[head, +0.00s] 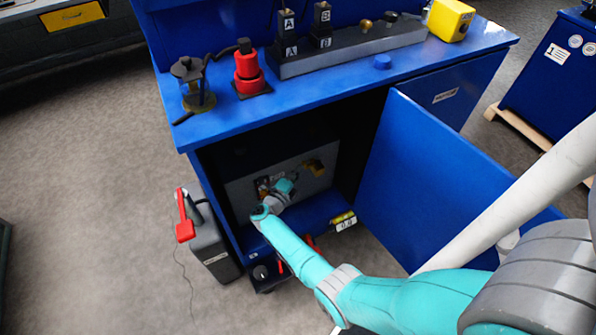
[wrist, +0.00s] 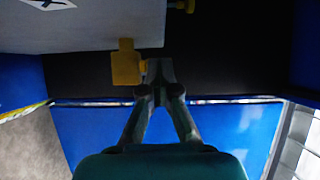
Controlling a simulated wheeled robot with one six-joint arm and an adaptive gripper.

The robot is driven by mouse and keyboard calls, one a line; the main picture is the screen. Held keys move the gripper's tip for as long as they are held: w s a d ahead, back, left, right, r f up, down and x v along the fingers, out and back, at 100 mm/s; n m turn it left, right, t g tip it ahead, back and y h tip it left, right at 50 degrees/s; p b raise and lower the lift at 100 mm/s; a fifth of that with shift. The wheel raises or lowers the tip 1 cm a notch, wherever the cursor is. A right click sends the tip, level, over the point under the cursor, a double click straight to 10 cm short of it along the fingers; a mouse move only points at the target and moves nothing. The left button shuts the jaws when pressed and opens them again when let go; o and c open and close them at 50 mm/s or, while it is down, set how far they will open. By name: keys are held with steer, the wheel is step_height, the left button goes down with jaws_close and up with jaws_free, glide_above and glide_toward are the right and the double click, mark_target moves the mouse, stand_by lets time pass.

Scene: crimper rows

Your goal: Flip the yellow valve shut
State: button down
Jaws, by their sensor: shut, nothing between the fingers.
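My gripper (head: 293,179) is inside the open blue cabinet, in front of a grey panel (head: 240,195). In the wrist view my gripper (wrist: 160,70) has its fingertips together with nothing between them. A flat yellow valve handle (wrist: 126,66) is just left of the fingertips there, at the edge of the panel (wrist: 90,25). I cannot tell whether they touch. In the head view a yellow-brass part (head: 314,167) sits on the panel right of my gripper, and another (head: 264,187) shows left of it, partly hidden by my arm.
The blue cabinet door (head: 430,180) stands open to the right of my arm. A grey case with a red handle (head: 185,218) stands on the floor at left.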

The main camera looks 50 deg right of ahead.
steer(key=shift+w+d+r, duration=0.25)
steer(key=shift+w+r, duration=0.2)
steer(key=shift+r, duration=0.05)
steer(key=s+a+f, duration=0.1)
steer(key=s+a, duration=0.2)
steer(key=a, duration=0.9)
steer(key=shift+a, duration=0.15)
steer(key=s+a+r+n+t+y, duration=0.4)
steer(key=s+a+r+n+y, duration=0.2)
steer(key=s+n, duration=0.5)
steer(key=s+a+r+n+t+y, duration=0.3)
steer(key=s+a+r+n+y, duration=0.3)
steer(key=s, duration=0.8)
steer(key=s+a+r+n+t+y, duration=0.4)
steer(key=s+a+r+n, duration=0.4)
steer(key=n, duration=0.8)
steer(key=s+r+y, duration=0.1)
steer(key=s+r, duration=0.2)
steer(key=s, duration=0.2)
steer(key=shift+s+r+n+t+y, duration=0.15)
steer(key=shift+n+t+y, duration=0.15)
steer(key=shift+n+y, duration=0.1)
